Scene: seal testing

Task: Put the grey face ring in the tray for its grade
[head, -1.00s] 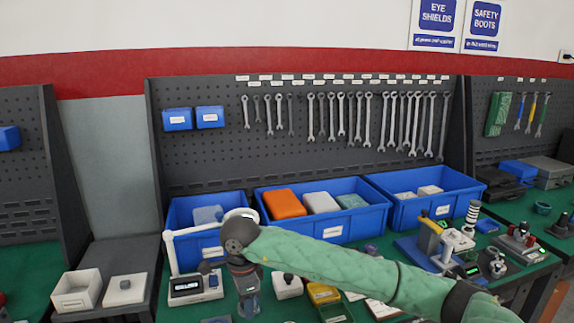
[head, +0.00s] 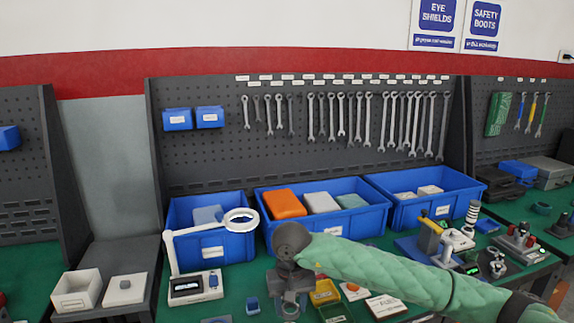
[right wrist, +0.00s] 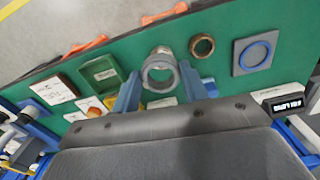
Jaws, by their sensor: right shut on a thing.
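My right gripper (head: 290,309) is low over the front of the green bench in the head view. In the right wrist view its blue fingers (right wrist: 160,88) are shut on the grey face ring (right wrist: 158,66), whose open centre faces the camera. The ring looks held above the bench top. A green tray (right wrist: 100,74) and a yellow tray (right wrist: 96,103), partly hidden, lie to its left; in the head view the yellow tray (head: 324,289) and green tray (head: 336,314) are just right of the gripper. My left gripper is not in view.
A bronze ring (right wrist: 202,46) and a grey plate with a blue ring (right wrist: 255,54) lie right of the held ring in the wrist view. A white magnifier lamp (head: 172,250) stands left. Blue bins (head: 328,230) line the back. White cards (head: 386,306) lie right of the trays.

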